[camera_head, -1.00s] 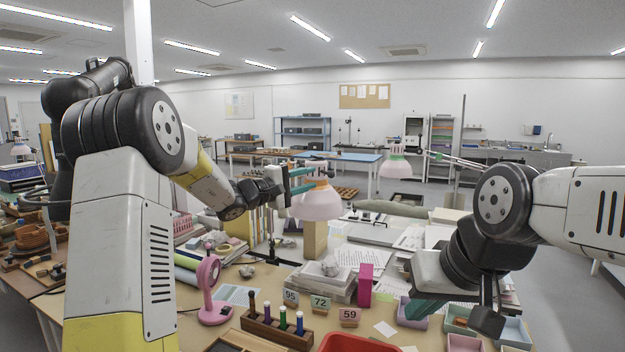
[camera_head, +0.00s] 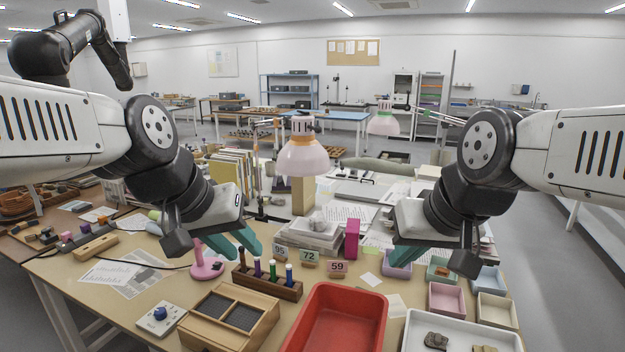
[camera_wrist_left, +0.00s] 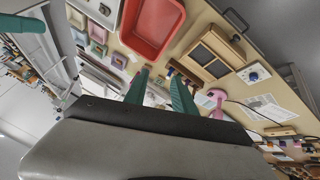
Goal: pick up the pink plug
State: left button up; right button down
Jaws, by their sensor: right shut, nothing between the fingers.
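I cannot make out anything that is clearly a pink plug. A wooden rack (camera_head: 266,283) holds several upright pegs with dark, purple, green and blue colours. My left gripper (camera_head: 247,246) is open and empty, just behind the rack and right of a pink stand with a round base (camera_head: 207,270). Its two teal fingers stand apart in the left wrist view (camera_wrist_left: 160,92), and the pink stand (camera_wrist_left: 217,98) also shows there. My right gripper (camera_head: 408,256) is shut and empty, above the pastel trays at the right.
A magenta block (camera_head: 352,238) stands beside a stack of papers. Number cards (camera_head: 309,258) stand behind a red tray (camera_head: 340,312). A wooden box with dark compartments (camera_head: 228,318) and a blue-knobbed device (camera_head: 160,314) lie at the front left. Pastel trays (camera_head: 446,299) fill the right.

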aim_at(65, 236)
jog(key=u, duration=1.65)
